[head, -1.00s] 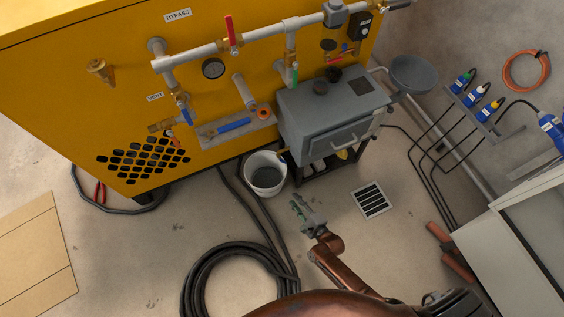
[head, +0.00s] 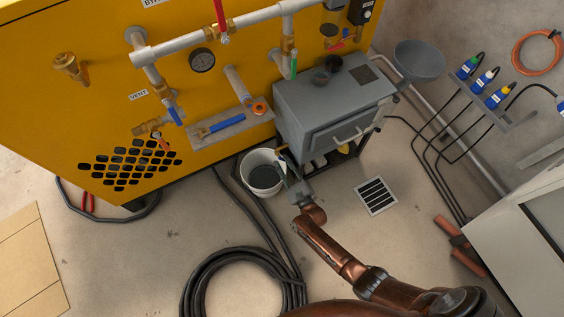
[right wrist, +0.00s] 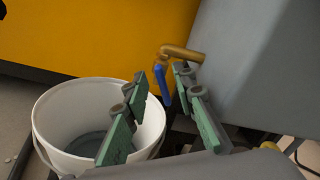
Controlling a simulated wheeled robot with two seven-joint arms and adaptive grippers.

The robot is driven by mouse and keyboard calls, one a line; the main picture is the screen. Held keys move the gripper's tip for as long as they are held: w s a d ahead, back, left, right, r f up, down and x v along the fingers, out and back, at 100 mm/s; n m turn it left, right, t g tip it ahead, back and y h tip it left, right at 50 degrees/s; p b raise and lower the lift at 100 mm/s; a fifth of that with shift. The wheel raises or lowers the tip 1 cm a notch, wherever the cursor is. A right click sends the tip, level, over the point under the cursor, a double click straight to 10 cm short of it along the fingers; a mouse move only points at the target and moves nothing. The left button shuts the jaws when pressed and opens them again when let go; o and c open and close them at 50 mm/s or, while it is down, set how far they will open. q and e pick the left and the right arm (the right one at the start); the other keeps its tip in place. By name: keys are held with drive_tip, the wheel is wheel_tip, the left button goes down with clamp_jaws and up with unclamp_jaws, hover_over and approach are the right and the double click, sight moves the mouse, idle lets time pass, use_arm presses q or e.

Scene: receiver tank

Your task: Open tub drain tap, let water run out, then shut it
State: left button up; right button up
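The grey tub (head: 310,105) stands against the yellow housing. Its brass drain tap (right wrist: 184,53) shows in the right wrist view, with a blue lever (right wrist: 162,86) hanging down. A white bucket (right wrist: 52,112) stands below and left of the tap; it also shows in the head view (head: 251,178). Its inside bottom looks grey; I cannot tell how much water it holds. No stream shows from the tap. My right gripper (head: 289,180) is open beside the bucket, its green-padded fingers (right wrist: 160,93) either side of the lever in the picture; contact is not visible. My left gripper is out of view.
A floor grate (head: 375,196) lies right of my right arm. A coiled black hose (head: 192,290) lies on the floor at front. Valves and pipes line the yellow housing (head: 60,120). A grey funnel (head: 418,58) is beside the tub. A white cabinet (head: 510,245) stands at right.

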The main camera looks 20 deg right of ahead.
drive_tip(key=shift+w, duration=0.15)
drive_tip(key=shift+c, duration=0.5)
clamp_jaws()
